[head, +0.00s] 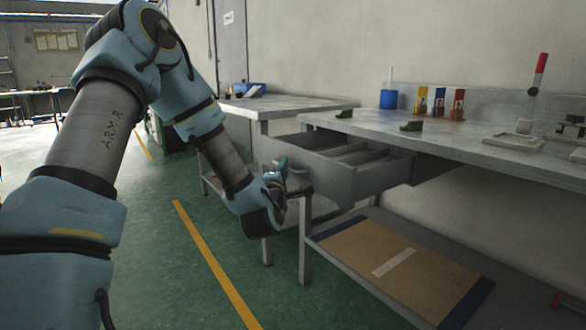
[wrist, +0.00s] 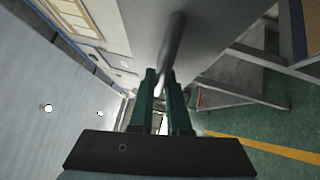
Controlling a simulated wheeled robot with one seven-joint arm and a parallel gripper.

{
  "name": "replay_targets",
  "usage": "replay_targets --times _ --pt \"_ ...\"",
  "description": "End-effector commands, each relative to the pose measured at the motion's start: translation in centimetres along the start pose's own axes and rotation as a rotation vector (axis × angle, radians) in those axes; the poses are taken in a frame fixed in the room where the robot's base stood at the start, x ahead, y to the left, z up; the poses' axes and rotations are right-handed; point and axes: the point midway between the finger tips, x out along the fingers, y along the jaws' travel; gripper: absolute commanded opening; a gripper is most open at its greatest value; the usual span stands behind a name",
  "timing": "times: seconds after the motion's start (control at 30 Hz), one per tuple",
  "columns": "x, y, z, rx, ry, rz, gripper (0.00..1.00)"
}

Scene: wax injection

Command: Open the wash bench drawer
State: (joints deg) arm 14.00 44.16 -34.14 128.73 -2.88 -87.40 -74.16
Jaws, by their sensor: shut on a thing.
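The wash bench drawer (head: 372,178) is a grey metal drawer under the bench top, pulled well out, with its divided inside showing from above. My gripper (head: 300,191) is at the drawer's front. In the wrist view, the green fingers of my gripper (wrist: 163,88) are shut on the drawer handle (wrist: 173,45), a dark round bar running along the grey drawer front (wrist: 215,35). In the head view my wrist and gripper hide part of the handle.
Below is a shelf with a brown board (head: 400,262). Another table (head: 270,106) stands behind. The green floor (head: 165,275) at left is clear.

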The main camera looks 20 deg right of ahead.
Motion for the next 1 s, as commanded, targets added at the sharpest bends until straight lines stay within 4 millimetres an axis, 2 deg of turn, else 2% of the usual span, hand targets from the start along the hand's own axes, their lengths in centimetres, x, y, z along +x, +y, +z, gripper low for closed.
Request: replay_targets --times 0.57,0.6,0.8,0.87,1.0 --pt "-0.64 0.07 -0.57 0.0 -0.001 -0.002 0.0" --pt "-0.64 0.07 -0.57 0.0 -0.001 -0.003 0.16" --pt "-0.62 0.11 -0.57 0.0 -0.001 -0.001 0.39" --pt "-0.61 0.12 -0.58 0.0 -0.001 -0.001 0.45" --pt "-0.6 0.14 -0.58 0.0 -0.001 -0.001 0.45"
